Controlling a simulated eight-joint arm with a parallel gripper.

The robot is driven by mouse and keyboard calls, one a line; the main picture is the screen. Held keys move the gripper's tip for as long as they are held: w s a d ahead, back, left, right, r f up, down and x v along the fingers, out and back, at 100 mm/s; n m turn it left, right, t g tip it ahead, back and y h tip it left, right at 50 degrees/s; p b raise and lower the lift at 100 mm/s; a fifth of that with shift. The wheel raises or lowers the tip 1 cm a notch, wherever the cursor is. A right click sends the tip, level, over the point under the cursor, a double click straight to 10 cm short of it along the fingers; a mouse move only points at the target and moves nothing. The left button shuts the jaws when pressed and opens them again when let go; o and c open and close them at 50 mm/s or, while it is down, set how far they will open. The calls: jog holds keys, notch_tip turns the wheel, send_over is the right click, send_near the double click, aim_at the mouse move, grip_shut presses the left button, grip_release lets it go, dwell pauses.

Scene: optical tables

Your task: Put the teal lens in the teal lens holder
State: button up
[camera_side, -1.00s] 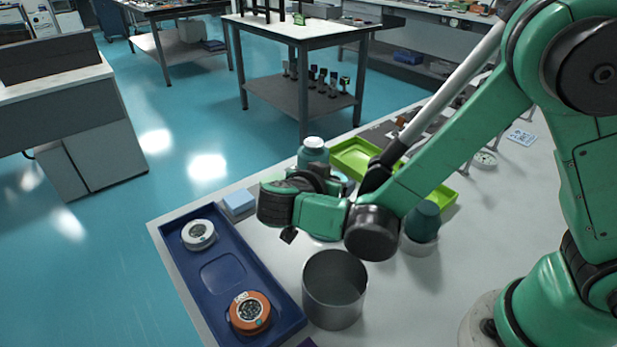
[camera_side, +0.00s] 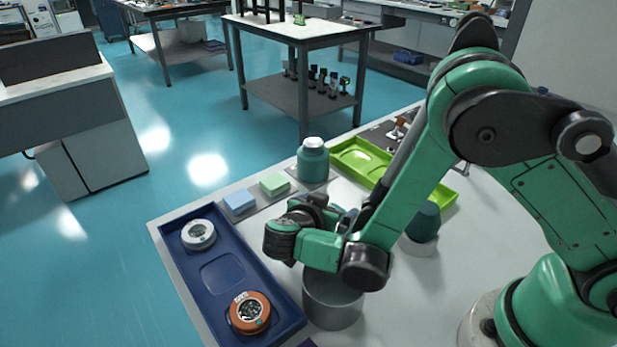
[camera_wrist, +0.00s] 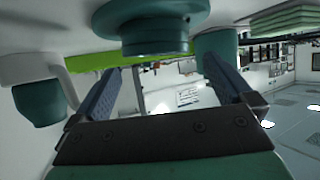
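In the wrist view, which looks upside down, a teal round piece (camera_wrist: 150,25) with a wide rim and a narrower dark face shows close by. I cannot tell whether it is the teal lens or its holder. In the side view my arm hides its place. My gripper (camera_wrist: 160,72) is open, with nothing between its two blue-grey fingers; the teal piece lies just beyond the gap on the table side. The fingertips are hidden behind my wrist in the side view. No second teal round piece can be made out.
A blue tray (camera_side: 181,255) holds a silver lens (camera_side: 198,234) and an orange lens (camera_side: 249,313), with an empty recess between. A grey metal cup (camera_side: 333,308) stands below my wrist.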

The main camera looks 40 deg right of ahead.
jog(key=v, duration=1.1)
jog(key=s+d+r+n+t+y, duration=0.2)
jog(key=d+r+n+y, duration=0.4)
jog(key=d+n+y, duration=0.5)
jog(key=shift+s+d+r+n, duration=0.2)
jog(key=shift+s+d+n, duration=0.1)
jog(key=shift+d+n, duration=0.65)
jog(key=shift+a, duration=0.1)
